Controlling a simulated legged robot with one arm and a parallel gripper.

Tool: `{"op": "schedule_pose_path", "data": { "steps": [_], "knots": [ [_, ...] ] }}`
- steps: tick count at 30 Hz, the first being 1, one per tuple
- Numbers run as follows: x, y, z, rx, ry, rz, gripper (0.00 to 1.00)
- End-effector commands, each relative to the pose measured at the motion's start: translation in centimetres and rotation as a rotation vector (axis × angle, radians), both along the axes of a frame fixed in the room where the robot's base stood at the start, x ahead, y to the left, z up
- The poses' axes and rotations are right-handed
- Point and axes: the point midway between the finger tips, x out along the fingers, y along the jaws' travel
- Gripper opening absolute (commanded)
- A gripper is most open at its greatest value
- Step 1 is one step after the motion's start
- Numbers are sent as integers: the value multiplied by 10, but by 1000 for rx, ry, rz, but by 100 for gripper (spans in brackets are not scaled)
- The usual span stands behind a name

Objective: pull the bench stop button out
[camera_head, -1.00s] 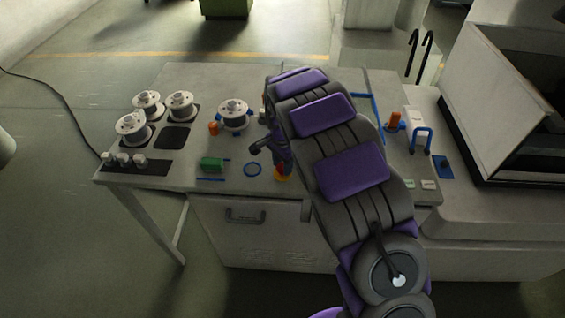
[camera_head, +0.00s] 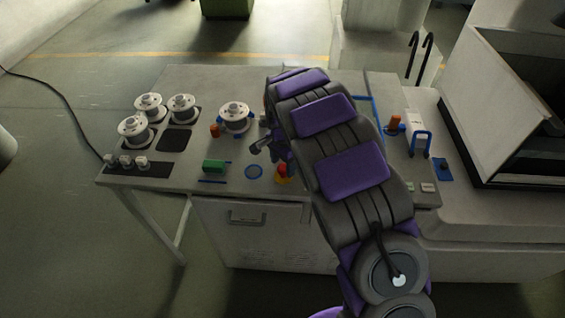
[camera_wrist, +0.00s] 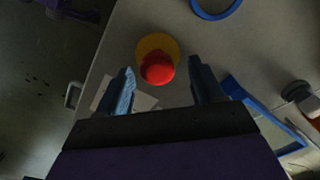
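The bench stop button is a red mushroom head (camera_wrist: 158,69) on a yellow base (camera_wrist: 156,46). In the wrist view it sits just beyond and between the two blue fingertips of my gripper (camera_wrist: 162,80). The fingers are apart, with gaps on both sides of the red head, so my gripper is open and empty. In the head view the red button (camera_head: 282,169) shows at the bench's front edge, partly hidden by my arm. My gripper (camera_head: 268,148) shows there just above and behind it. How far the button is pulled out cannot be told.
White spools (camera_head: 235,116) stand farther left and back. A blue frame (camera_wrist: 262,114) and a small knob (camera_wrist: 297,91) show right of the fingers. A drawer handle (camera_head: 247,217) is below.

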Motion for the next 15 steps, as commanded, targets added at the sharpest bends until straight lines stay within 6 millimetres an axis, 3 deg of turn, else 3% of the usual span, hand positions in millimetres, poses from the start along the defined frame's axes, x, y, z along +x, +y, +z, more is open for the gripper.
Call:
{"op": "schedule_pose_path", "data": {
  "steps": [8,15],
  "knots": [
    [0,-1,5,0,1,0,67],
    [1,0,48,1,-6,1,67]
  ]
}}
